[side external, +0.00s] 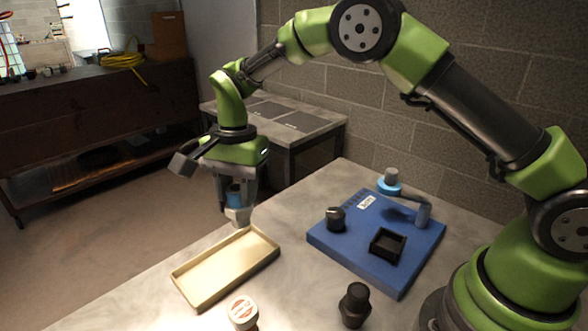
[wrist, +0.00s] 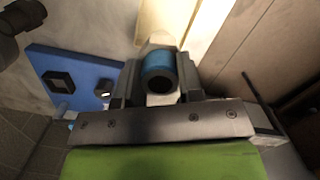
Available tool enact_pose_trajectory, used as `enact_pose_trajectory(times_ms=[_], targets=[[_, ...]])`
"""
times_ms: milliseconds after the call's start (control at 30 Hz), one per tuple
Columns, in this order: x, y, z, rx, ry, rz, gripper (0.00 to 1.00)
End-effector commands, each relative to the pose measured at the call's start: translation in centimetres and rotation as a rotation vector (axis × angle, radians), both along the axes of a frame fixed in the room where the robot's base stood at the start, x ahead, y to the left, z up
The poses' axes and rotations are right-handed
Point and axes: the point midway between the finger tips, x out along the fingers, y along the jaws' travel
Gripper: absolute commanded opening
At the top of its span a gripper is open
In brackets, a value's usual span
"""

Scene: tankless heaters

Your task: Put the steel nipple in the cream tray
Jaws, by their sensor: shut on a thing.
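The cream tray (side external: 212,285) is shallow and rectangular, near the table's left edge in the side view. My gripper (side external: 238,213) points down over the tray's far end. It is shut on a short tubular piece with a blue outside (side external: 234,194), which I take to be the steel nipple. In the wrist view, my gripper (wrist: 160,90) has its fingers on either side of the nipple (wrist: 158,66), and its dark open end faces the camera. The tray's cream surface (wrist: 168,14) shows just beyond it. The exact gap between nipple and tray cannot be told.
A blue board (side external: 370,255) at the right holds a black knob (side external: 336,219), a black square socket (side external: 388,244) and grey pipe fittings (side external: 423,215). A white-capped jar (side external: 242,312) and a black fitting (side external: 354,304) stand at the front.

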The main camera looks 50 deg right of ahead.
Motion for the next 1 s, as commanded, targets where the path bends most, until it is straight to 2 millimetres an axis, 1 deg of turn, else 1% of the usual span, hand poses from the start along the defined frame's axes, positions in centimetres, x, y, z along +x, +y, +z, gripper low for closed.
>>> enact_pose_trajectory(times_ms=[33, 100, 233, 433, 800, 1000], targets=[[0.3, 1.2, -0.3, 0.0, -0.002, -0.039, 0.0], [0.5, 2.3, -0.6, -0.001, -0.003, -0.097, 0.0], [0.7, 3.5, -0.9, -0.002, -0.004, -0.157, 0.0], [0.7, 3.7, -2.0, -0.002, -0.002, -0.174, 0.0], [0.7, 3.7, -6.1, -0.002, -0.002, -0.173, 0.0], [0.7, 3.7, -7.4, -0.001, -0.005, -0.173, 0.0]])
